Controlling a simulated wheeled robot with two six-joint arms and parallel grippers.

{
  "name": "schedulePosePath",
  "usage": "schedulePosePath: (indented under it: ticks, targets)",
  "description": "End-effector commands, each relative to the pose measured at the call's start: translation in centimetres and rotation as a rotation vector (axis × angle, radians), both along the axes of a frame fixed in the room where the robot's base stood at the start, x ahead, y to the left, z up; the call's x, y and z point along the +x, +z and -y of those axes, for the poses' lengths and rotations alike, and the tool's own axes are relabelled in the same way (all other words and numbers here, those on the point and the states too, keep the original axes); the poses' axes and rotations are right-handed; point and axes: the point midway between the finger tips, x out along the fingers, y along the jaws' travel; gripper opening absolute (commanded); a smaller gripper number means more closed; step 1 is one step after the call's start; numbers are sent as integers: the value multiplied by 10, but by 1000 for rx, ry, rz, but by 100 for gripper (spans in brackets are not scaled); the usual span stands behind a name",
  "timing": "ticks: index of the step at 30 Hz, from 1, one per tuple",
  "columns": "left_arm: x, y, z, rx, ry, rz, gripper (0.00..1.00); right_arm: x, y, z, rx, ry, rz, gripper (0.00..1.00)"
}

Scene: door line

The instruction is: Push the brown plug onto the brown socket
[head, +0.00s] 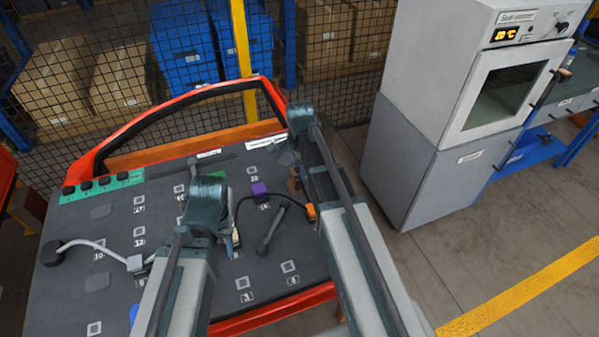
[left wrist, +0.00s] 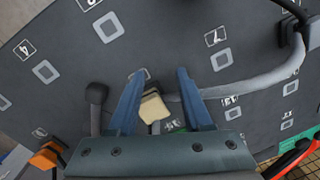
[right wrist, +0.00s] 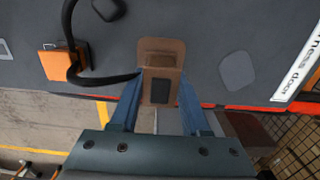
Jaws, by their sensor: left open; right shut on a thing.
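My right gripper (right wrist: 160,80) is shut on a brown piece with a dark rectangle, seemingly the brown plug (right wrist: 146,92), over the far part of the grey door panel. A brown plate, seemingly the brown socket (right wrist: 162,45), shows just beyond the fingertips. The two overlap in this view, and I cannot tell whether they touch or are seated. Brown also shows beside my right arm in the head view (head: 293,185). My left gripper (left wrist: 160,72) is open, with a cream plug (left wrist: 153,107) between its fingers, not gripped.
A black cable (right wrist: 100,80) runs from an orange connector (right wrist: 57,65) to near the right fingers. A purple connector (head: 259,190) and a grey cable (left wrist: 245,88) lie on the panel (head: 115,225). The red door frame (head: 130,128) rises behind. A white oven cabinet (head: 440,90) stands right.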

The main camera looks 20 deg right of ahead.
Motion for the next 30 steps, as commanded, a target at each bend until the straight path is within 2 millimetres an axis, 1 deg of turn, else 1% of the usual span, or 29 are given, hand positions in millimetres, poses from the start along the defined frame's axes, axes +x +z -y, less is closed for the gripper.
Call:
schedulePosePath:
  ticks: [15,30]
  targets:
    - [0,-15,0,0,0,0,50,0,-15,0,0,0,0,0]
    - [0,-15,0,0,0,0,50,0,-15,0,0,0,0,0]
